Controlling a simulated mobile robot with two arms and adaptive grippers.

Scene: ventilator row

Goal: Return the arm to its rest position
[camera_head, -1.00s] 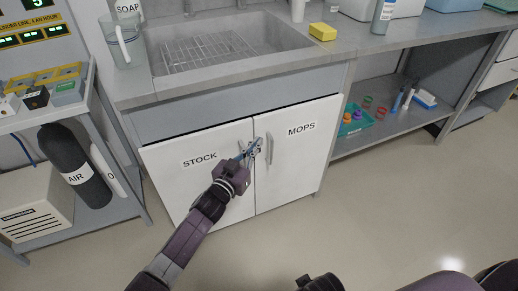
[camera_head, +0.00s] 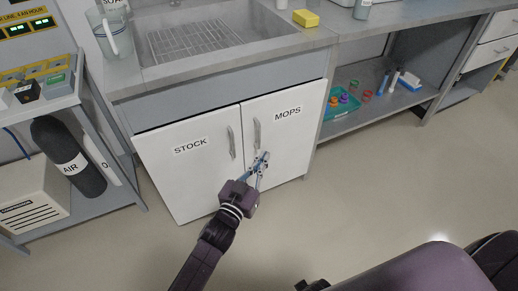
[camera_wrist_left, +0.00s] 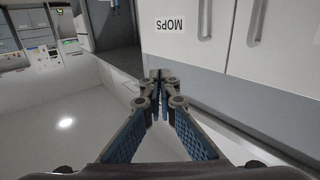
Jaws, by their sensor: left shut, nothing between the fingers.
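My left gripper (camera_head: 261,160) is in front of the lower part of the white MOPS door (camera_head: 290,140), below the two door handles. In the left wrist view its fingers (camera_wrist_left: 160,90) meet at the tips, with nothing between them. The STOCK door (camera_head: 185,170) is to the left of the MOPS door, and both doors look closed. In the left wrist view the MOPS label shows upside down, and the gripper appears apart from the door. My right gripper is not in view.
The sink (camera_head: 190,40) is set in the counter above the doors. A trolley at left holds a dark AIR cylinder (camera_head: 68,158) and a white box (camera_head: 30,190). An open shelf at right holds a teal tray (camera_head: 350,105). The floor (camera_head: 370,190) in front is clear.

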